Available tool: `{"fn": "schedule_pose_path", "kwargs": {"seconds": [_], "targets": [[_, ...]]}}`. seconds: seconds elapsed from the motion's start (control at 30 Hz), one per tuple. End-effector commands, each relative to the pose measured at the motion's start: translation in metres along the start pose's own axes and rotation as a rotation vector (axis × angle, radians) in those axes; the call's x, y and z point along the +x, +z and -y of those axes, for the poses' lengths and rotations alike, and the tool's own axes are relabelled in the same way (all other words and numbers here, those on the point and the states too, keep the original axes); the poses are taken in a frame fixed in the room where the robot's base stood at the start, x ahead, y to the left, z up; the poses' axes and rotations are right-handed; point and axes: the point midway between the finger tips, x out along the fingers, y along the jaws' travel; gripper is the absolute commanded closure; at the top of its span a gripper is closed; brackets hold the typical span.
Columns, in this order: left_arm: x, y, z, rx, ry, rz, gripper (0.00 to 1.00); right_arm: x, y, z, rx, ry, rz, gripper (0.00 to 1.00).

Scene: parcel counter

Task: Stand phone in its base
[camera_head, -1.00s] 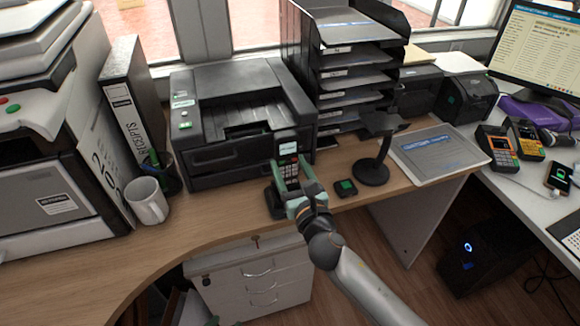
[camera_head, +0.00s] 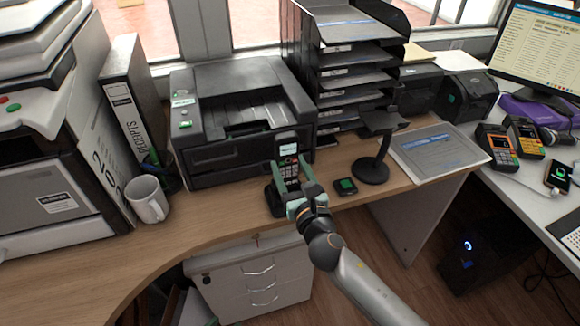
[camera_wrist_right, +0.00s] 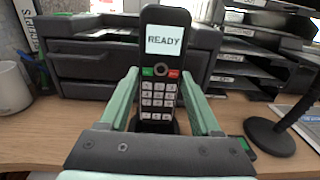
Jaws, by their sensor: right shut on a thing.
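The black cordless phone (camera_head: 288,158) is upright, its screen reading "READY" and its keypad facing me; it also shows in the right wrist view (camera_wrist_right: 164,62). My right gripper (camera_head: 293,175) is shut on the phone, with one pale green finger on each side; in the wrist view the fingers (camera_wrist_right: 160,92) flank the keypad. The black base (camera_head: 274,203) is on the desk, directly at the phone's lower end and partly hidden by the gripper. I cannot tell whether the phone's foot is fully seated in it. My left gripper is not in view.
A black printer (camera_head: 240,125) stands close behind the phone. A white mug (camera_head: 147,200) is at the left. A small black device with a green screen (camera_head: 345,187) and a dark stand (camera_head: 372,168) are to the right. The desk's front left (camera_head: 200,222) is clear.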

Motion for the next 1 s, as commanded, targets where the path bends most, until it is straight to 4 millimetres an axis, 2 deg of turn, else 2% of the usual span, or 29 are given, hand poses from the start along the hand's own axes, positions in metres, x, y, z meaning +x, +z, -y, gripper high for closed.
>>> {"fn": "schedule_pose_path", "kwargs": {"seconds": [0.43,1.0], "targets": [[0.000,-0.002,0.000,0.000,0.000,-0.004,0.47,0.000,0.000,0.000,0.000,0.001,0.002,1.00],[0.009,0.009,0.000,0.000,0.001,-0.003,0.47,0.000,-0.017,0.000,0.000,0.001,0.001,1.00]]}}
